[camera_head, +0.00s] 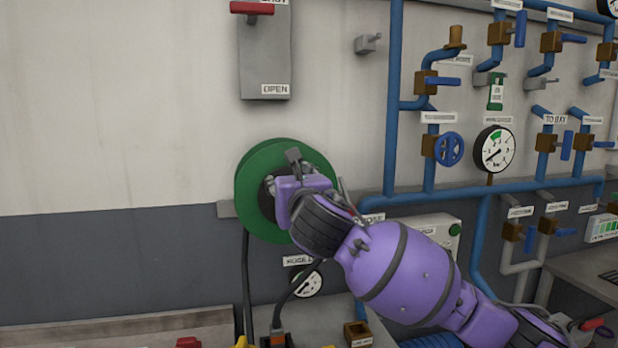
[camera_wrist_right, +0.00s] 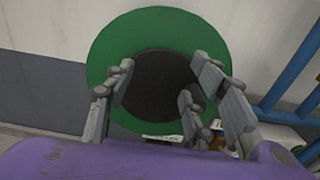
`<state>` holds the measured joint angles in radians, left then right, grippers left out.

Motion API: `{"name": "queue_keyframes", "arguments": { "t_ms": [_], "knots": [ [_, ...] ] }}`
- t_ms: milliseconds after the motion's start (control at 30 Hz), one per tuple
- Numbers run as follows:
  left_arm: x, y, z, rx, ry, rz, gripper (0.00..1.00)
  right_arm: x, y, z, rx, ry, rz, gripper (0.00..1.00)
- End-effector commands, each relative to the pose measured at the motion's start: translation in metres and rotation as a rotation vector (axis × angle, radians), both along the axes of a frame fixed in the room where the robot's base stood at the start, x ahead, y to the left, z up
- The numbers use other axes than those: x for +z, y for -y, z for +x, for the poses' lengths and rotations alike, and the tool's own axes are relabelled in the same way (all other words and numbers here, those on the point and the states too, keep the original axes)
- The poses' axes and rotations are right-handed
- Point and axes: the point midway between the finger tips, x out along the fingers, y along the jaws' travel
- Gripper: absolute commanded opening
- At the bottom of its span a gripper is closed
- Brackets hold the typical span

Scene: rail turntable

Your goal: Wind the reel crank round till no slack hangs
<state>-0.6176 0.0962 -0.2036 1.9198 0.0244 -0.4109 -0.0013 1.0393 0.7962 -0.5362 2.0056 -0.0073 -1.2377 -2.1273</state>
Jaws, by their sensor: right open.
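The green reel (camera_head: 252,205) is mounted on the wall, and a dark hose (camera_head: 246,285) hangs down below its left side. In the right wrist view the reel's green disc (camera_wrist_right: 112,48) and dark hub (camera_wrist_right: 160,82) face the camera. My right gripper (camera_head: 290,168) is in front of the reel's hub. In the right wrist view my right gripper (camera_wrist_right: 170,92) has its fingers spread apart across the hub, with nothing clearly held between them. I cannot make out the crank; the gripper covers part of the hub. My left gripper is out of view.
Blue pipes (camera_head: 393,100) with valves and a pressure gauge (camera_head: 494,149) fill the wall to the right. A grey box with a red lever (camera_head: 252,8) is above the reel. A small gauge (camera_head: 305,283) is below it. The wall at left is bare.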

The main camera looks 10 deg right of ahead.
Motion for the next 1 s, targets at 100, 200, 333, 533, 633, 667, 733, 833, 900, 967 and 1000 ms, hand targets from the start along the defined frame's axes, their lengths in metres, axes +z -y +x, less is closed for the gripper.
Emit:
{"name": "queue_keyframes", "arguments": {
  "t_ms": [100,200,333,533,633,667,733,833,900,967,1000],
  "knots": [
    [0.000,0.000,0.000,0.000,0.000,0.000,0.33,0.000,0.000,-0.010,0.001,0.000,-0.001,0.50],
    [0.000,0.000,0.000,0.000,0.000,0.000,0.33,0.000,0.000,-0.018,0.001,0.000,-0.002,0.50],
    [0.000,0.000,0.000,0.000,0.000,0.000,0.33,0.000,0.000,-0.029,0.001,0.000,-0.001,0.50],
    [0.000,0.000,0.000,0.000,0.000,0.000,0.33,0.000,0.000,-0.044,0.001,0.001,-0.001,0.50],
    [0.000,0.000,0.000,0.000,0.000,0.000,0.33,0.000,0.000,-0.050,0.000,0.000,-0.001,0.50],
    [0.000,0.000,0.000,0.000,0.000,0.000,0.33,0.000,0.000,-0.051,0.000,0.000,-0.001,0.50],
    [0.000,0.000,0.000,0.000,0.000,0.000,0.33,0.000,0.000,-0.053,0.001,0.000,-0.001,0.50],
    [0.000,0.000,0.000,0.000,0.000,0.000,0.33,-0.001,0.000,-0.054,0.001,-0.001,-0.001,0.50],
    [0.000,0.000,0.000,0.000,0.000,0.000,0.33,-0.001,0.000,-0.054,0.001,-0.001,-0.001,0.50],
    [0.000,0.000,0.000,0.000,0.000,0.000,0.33,-0.001,0.000,-0.054,0.000,-0.001,-0.001,0.50],
    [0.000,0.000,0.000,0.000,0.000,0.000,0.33,-0.001,0.000,-0.054,0.001,-0.001,0.000,0.45]
  ]
}}
